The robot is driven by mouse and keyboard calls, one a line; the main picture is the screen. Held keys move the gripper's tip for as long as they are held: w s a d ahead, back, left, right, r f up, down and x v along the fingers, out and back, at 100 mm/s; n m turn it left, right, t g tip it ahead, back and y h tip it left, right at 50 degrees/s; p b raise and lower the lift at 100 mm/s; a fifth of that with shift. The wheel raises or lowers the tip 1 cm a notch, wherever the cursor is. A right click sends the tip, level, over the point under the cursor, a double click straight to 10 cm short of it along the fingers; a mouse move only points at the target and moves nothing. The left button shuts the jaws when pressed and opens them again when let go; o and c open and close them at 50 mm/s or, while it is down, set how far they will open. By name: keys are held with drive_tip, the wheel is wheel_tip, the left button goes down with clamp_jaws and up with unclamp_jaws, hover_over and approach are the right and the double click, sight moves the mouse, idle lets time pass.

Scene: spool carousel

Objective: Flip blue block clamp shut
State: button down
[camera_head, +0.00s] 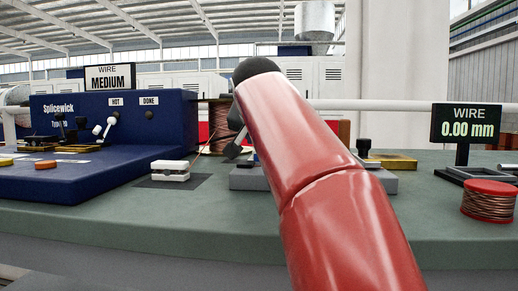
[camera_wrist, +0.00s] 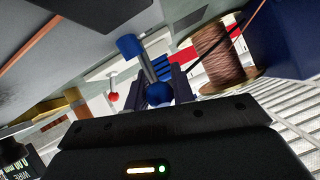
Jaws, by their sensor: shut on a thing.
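In the wrist view, a clamp handle with a grey rod and a round blue knob (camera_wrist: 158,95) points toward me. The knob sits between the two dark fingers of my gripper (camera_wrist: 156,90), which is shut on it. A blue cylinder end (camera_wrist: 128,46) and ribbed blue parts (camera_wrist: 160,67) show just beyond the knob. I cannot tell how far the clamp is closed. In the head view my red arm hides the clamp and most of my gripper; only a dark piece of the gripper (camera_head: 236,143) shows at the arm's left edge.
A copper wire spool (camera_wrist: 219,58) stands close to the clamp. A blue Splicewick machine (camera_head: 110,125) is at left, with a white block (camera_head: 170,171) in front. A gold plate (camera_head: 393,161), a wire display (camera_head: 474,123) and a red-rimmed spool (camera_head: 488,201) are at right.

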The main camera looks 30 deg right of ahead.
idle(0.3)
drive_tip(key=c, duration=1.2)
unclamp_jaws()
drive_tip(key=shift+p+v, duration=0.45)
drive_tip(key=shift+v, duration=3.5)
